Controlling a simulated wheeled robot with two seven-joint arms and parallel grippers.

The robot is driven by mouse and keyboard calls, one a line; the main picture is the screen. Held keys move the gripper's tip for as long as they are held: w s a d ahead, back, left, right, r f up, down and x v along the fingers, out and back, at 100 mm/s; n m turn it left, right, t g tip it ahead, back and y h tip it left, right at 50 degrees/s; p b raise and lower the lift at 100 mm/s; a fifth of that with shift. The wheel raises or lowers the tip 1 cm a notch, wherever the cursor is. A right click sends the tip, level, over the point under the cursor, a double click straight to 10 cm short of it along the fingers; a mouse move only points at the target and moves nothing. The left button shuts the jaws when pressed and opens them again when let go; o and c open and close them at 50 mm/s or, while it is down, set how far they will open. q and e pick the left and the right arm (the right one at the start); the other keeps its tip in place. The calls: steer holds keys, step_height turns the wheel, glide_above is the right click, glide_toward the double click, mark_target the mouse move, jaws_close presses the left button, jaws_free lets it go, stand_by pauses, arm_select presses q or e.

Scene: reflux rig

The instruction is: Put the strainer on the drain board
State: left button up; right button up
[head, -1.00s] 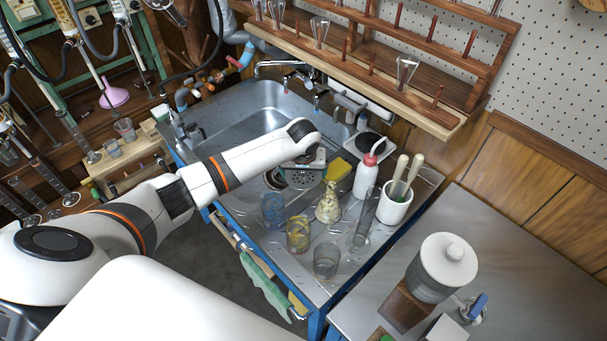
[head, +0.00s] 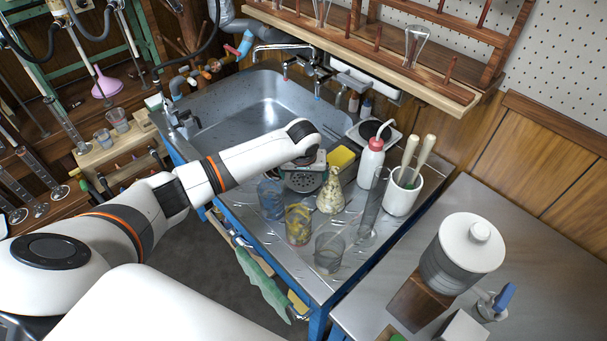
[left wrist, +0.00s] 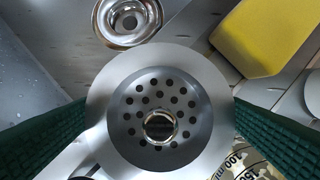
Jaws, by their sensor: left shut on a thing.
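The strainer (head: 303,182) is a grey round dish with many small holes. My left gripper (head: 306,165) is shut on it, mostly hidden behind my wrist in the head view. In the left wrist view the strainer (left wrist: 160,84) lies between the two green finger pads, with a shiny knob at its centre. The drain board (head: 347,229) is the ribbed metal surface right of the sink basin. The strainer is over its left part; I cannot tell whether it touches the board. My right gripper is not in view.
A blue-tinted beaker (head: 271,197), a yellow-stained beaker (head: 298,224), a flask (head: 331,196) and a yellow sponge (head: 343,158) stand close by. A wash bottle (head: 371,163) and a white crock (head: 402,194) are farther right. A shiny round fitting (left wrist: 127,20) lies beyond the strainer.

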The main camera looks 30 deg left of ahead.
mark_target(303, 187)
arm_select(q)
steer(key=shift+f, duration=0.55)
stand_by(0.4)
steer(key=o, duration=0.7)
steer(key=shift+r, duration=0.1)
steer(key=v, duration=1.1)
steer(key=shift+r+p, duration=0.4)
